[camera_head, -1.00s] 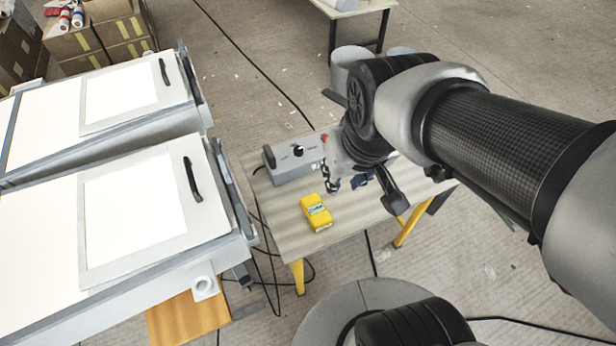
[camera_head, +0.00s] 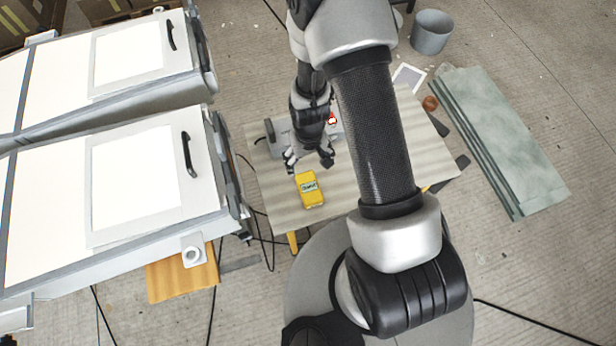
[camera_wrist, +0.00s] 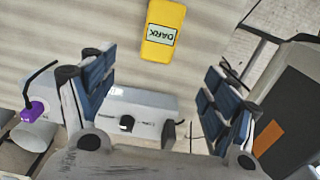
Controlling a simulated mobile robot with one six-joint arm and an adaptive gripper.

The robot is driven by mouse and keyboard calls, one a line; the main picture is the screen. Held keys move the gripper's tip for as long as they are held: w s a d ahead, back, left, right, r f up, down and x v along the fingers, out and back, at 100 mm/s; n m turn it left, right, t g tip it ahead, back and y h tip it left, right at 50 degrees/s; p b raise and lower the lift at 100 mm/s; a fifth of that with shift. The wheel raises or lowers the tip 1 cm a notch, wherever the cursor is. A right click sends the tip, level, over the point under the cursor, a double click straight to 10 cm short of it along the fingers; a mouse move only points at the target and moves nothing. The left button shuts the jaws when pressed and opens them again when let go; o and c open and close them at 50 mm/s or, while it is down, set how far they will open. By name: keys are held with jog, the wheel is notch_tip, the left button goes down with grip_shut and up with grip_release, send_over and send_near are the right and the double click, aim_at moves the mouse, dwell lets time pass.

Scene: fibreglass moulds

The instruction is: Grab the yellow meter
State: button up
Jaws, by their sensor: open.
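The yellow meter (camera_head: 309,189) lies on the striped table (camera_head: 280,205), with a small pale display. In the wrist view the yellow meter (camera_wrist: 163,31) is at the top centre, and its display shows dark lettering. My gripper (camera_head: 309,160) is above the table, just beyond the meter in the head view. In the wrist view its two fingers (camera_wrist: 155,95) are spread wide with nothing between them. The meter is apart from the fingers.
A grey control box (camera_head: 280,132) with a red button sits at the table's far edge, partly behind my gripper. White-topped moulds (camera_head: 140,180) stand to the left. A grey bucket (camera_head: 432,35) and a greenish slab (camera_head: 500,140) are on the floor to the right.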

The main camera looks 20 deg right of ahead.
jog(key=b, duration=0.4)
send_over(309, 187)
jog(key=f, duration=1.1)
jog(key=shift+w+f, duration=0.25)
jog(key=shift+f+b, duration=0.45)
jog(key=shift+b, duration=0.05)
jog(key=shift+f, duration=0.1)
jog(key=f+b, duration=0.1)
jog(key=b, duration=0.1)
jog(key=f+b, duration=0.4)
jog(key=shift+s, duration=0.3)
jog(key=shift+r, duration=0.1)
jog(key=shift+c, duration=0.4)
jog(key=c, duration=1.2)
jog(key=shift+o, duration=0.2)
jog(key=shift+r, duration=0.1)
